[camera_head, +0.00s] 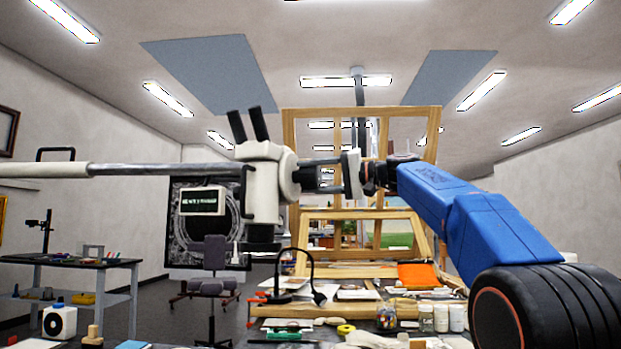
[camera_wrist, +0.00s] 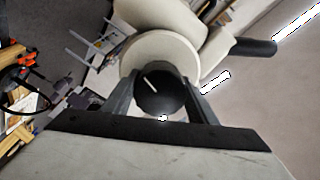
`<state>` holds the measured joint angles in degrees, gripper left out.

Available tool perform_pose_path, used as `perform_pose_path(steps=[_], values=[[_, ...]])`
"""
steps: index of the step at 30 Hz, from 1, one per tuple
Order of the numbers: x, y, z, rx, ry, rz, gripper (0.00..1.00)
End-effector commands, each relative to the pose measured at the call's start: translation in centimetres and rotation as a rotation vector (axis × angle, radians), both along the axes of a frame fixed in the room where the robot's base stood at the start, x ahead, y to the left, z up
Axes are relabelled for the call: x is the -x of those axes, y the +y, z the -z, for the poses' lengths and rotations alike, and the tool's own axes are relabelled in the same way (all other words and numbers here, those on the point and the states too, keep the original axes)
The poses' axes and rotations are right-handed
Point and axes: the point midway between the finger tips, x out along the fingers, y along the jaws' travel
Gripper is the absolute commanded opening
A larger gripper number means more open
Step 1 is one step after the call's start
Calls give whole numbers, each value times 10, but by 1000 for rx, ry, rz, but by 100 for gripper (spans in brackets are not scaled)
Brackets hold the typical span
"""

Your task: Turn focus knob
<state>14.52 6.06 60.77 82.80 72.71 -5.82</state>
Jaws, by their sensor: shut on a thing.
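A cream stereo microscope (camera_head: 265,185) with two black eyepieces hangs on a long horizontal boom at centre left. Its focus knob (camera_wrist: 160,92) is black with a white line mark and sits in front of a round cream disc in the wrist view. The white line runs slantwise, from upper left to lower right. My gripper (camera_head: 322,177) reaches in from the right at the microscope's side. It is shut on the knob, with one finger on each side of it in the wrist view (camera_wrist: 163,98). In the head view the fingers largely hide the knob.
The microscope's boom (camera_head: 165,170) runs off to the left. Below is a cluttered workbench (camera_head: 350,309) with a black desk lamp (camera_head: 311,268), jars (camera_head: 386,315) and tools. A wooden easel frame (camera_head: 362,215) stands behind my gripper. An office chair (camera_head: 213,268) is at the back left.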

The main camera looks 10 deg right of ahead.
Motion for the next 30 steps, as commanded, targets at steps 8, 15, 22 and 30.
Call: perform_pose_path(steps=[8,15,22,30], values=[[0,0,1,0,0,0,71],[1,-2,0,0,0,1,71],[15,-25,0,-1,0,3,71],[41,-65,1,0,0,4,71]])
